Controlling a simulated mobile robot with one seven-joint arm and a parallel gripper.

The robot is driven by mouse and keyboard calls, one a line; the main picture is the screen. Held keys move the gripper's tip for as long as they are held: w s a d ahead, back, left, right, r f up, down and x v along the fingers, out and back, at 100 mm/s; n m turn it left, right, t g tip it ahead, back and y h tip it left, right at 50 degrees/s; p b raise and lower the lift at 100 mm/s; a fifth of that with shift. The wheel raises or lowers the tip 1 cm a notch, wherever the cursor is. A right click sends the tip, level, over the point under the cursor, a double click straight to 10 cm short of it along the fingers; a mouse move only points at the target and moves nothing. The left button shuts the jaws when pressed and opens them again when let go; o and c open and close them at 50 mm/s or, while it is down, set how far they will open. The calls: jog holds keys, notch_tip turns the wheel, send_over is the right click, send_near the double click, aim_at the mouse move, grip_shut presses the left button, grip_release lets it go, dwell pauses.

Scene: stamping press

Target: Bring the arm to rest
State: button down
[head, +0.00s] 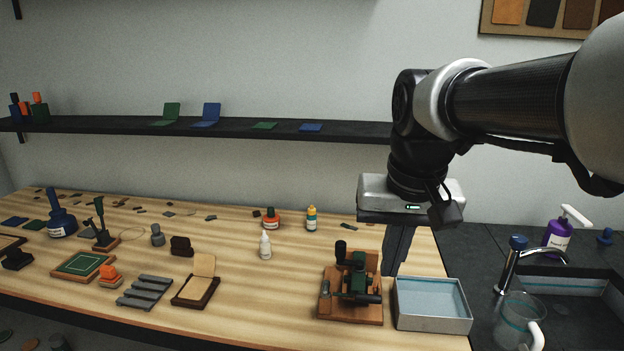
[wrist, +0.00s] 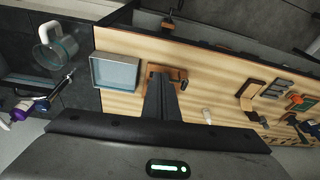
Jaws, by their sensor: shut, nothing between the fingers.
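My gripper (head: 392,268) is shut and empty, its fingers together and pointing down. In the head view it hangs above the right end of the wooden workbench (head: 220,300), beside the small green press on its wooden base (head: 351,285) and behind the grey tray with a pale blue inside (head: 432,323). In the wrist view the shut fingers (wrist: 157,82) reach over the bench and hide part of the press. I cannot tell the exact height of the fingertips above the bench.
A white dropper bottle (head: 265,246) and an orange-labelled jar (head: 271,219) stand left of the press. A sink tap (head: 517,262), a glass jug (head: 518,325) and a purple pump bottle (head: 557,236) are at the right. A dark shelf (head: 250,129) runs along the wall.

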jog(key=s+f+n+t, duration=0.1)
jog(key=s+f+t, duration=0.3)
jog(key=s, duration=0.7)
notch_tip(320, 180, up, 12)
jog(key=g+p, duration=0.1)
jog(key=p, duration=1.2)
jog(key=shift+w+r, duration=0.15)
jog(key=shift+w, duration=0.1)
jog(key=shift+d, duration=0.1)
